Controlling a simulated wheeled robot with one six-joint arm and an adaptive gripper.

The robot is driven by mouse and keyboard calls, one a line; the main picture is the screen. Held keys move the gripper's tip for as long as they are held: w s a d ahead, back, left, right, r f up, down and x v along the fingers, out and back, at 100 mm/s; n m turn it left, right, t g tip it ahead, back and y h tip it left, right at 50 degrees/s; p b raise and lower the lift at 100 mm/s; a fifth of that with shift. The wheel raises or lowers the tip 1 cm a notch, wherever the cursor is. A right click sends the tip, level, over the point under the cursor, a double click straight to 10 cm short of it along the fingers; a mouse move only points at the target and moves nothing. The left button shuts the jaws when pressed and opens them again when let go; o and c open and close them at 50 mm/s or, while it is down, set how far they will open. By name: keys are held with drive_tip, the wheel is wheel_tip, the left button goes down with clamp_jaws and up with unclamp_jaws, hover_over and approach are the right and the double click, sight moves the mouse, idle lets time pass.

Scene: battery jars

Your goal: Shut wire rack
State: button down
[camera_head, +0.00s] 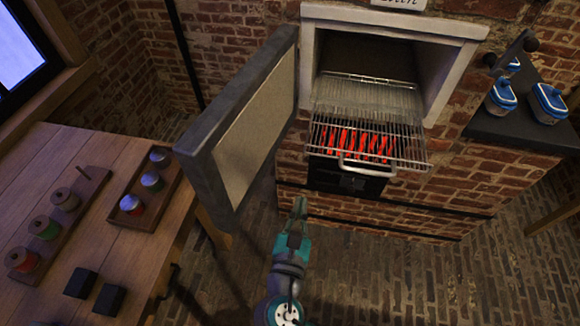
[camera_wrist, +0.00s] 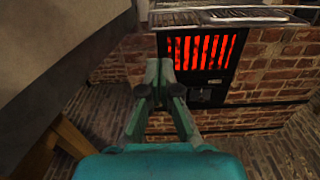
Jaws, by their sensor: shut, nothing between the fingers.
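The wire rack (camera_head: 333,148) sticks out of the front of the open oven chamber, with a curved metal handle (camera_head: 367,168) at its front edge. Red glowing bars show through and below it. In the wrist view the rack (camera_wrist: 235,17) shows along the top, beyond my gripper. My gripper (camera_head: 299,205) is shut and empty, below and left of the rack and apart from it. In the wrist view my gripper (camera_wrist: 158,68) points toward the brick front beside the glowing grate (camera_wrist: 203,50).
The thick oven door (camera_head: 235,130) stands open at the left of the chamber, near my gripper. A wooden table (camera_head: 60,150) with spools and jars (camera_head: 152,181) is at the left. A dark shelf (camera_head: 510,128) with blue-lidded jars (camera_head: 549,101) is at the right. Brick floor (camera_head: 400,275) lies free in front.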

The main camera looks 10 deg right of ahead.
approach(309, 151)
drive_tip(key=x, duration=0.7)
drive_tip(key=shift+w, duration=0.1)
idle(0.5)
